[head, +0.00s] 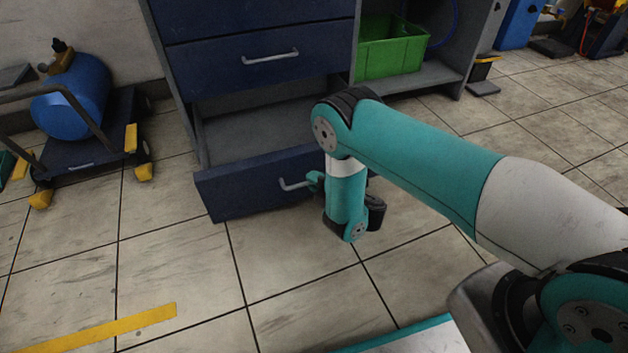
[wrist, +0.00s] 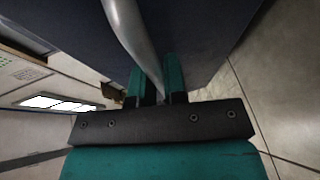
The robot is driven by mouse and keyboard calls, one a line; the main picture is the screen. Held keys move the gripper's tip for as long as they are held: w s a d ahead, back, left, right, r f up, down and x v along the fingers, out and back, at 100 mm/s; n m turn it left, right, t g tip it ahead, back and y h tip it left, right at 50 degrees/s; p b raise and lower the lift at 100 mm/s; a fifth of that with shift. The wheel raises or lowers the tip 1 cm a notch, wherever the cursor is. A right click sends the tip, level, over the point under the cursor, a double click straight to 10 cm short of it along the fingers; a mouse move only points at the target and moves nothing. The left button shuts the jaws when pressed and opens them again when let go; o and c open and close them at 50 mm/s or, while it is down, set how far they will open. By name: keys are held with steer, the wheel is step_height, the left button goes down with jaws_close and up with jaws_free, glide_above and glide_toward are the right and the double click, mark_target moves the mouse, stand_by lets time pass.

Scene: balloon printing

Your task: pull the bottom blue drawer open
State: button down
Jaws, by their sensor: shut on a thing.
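The bottom blue drawer (head: 240,193) is pulled well out of the cabinet, low above the tiled floor. Its grey inside shows behind the front panel. Its silver bar handle (head: 293,185) is partly hidden by my gripper. My gripper (head: 316,181) is at the right part of this handle, and my arm covers the right end of the drawer front. In the wrist view, the handle (wrist: 130,30) runs down between the two teal fingers of my gripper (wrist: 160,82), which are shut on it. The dark drawer front (wrist: 205,35) lies close beyond the fingers.
Another blue drawer (head: 220,62) above is shut. A green crate (head: 390,48) sits in the shelf to the right. A blue tank (head: 75,97) rests on a cart (head: 95,150) at the left. The floor (head: 180,250) in front of the drawer is clear.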

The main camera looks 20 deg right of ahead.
steer(key=shift+s+a, duration=0.1)
steer(key=c, duration=1.3)
jaws_free()
steer(key=shift+o, duration=0.6)
steer(key=shift+d, duration=0.2)
steer(key=p+v, duration=1.7)
steer(key=p, duration=0.4)
steer(key=shift+p, duration=0.4)
steer(key=shift+r, duration=0.1)
